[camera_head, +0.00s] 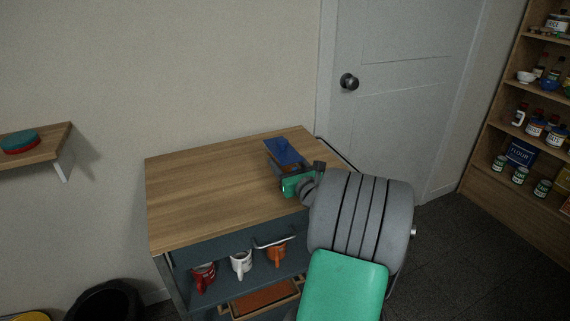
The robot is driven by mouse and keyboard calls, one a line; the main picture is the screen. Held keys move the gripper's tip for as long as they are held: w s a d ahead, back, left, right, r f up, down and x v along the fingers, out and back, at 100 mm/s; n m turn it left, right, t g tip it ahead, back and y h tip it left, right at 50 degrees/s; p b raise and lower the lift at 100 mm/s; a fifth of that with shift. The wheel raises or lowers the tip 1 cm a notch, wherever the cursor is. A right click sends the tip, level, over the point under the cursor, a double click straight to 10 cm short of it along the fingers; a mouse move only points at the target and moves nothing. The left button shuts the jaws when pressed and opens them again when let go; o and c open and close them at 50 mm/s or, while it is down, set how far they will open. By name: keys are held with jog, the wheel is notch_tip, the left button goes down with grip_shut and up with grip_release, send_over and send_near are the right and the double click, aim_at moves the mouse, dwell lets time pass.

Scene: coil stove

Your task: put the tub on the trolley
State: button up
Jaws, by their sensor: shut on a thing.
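The trolley (205,195) has a wooden top, with dark shelves below. My gripper (282,170) is over the right part of the trolley's top and is shut on a blue tub (284,151). The tub is at the far side of the gripper and looks tilted. The gripper and wrist partly hide its near side. I cannot tell whether the tub touches the wooden top or is just above it.
The left and middle of the trolley's top are clear. Mugs (241,262) and a wooden tray (266,299) are on the shelves below. A wall shelf (52,143) holds a teal and red round thing (20,141). A door (400,95) and a stocked bookcase (500,130) stand right.

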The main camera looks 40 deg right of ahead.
jog(key=o, duration=1.6)
jog(key=shift+f, duration=0.1)
jog(key=shift+c, duration=0.2)
jog(key=shift+s, duration=0.1)
jog(key=v, duration=1.2)
jog(key=shift+a+r+p, duration=0.1)
jog(key=shift+r+p, duration=0.1)
jog(key=shift+p, duration=0.1)
